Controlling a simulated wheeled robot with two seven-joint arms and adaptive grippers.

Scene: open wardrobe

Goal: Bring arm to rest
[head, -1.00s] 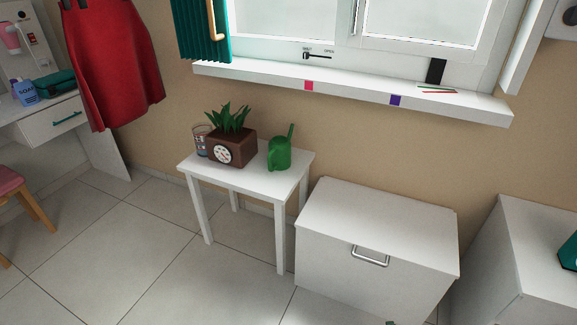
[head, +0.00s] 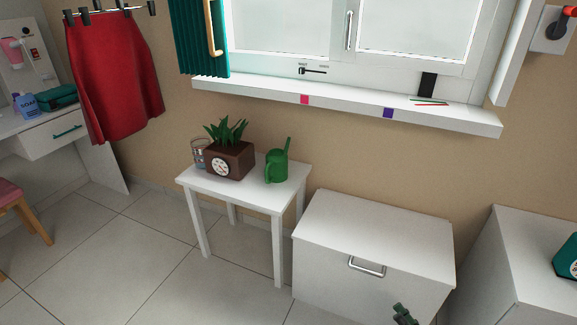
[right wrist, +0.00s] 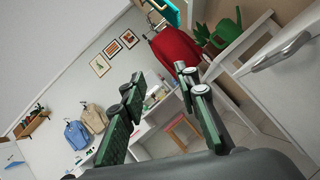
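My right gripper (head: 404,314) shows at the bottom edge of the head view, in front of the white chest (head: 370,235) with a metal handle. Only its dark green tip part is in frame, and most of the arm is out of sight. In the right wrist view my right gripper (right wrist: 160,76) has its two fingers spread apart, with nothing between them. The chest's handle (right wrist: 282,50) shows at the right of that view, beside the fingers. My left gripper is in neither view.
A small white table (head: 247,188) holds a planter with a clock (head: 229,160), a glass and a green watering can (head: 277,165). A window sill (head: 345,103) runs above. A white cabinet (head: 520,260) stands at the right. The tiled floor (head: 130,260) at left is clear.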

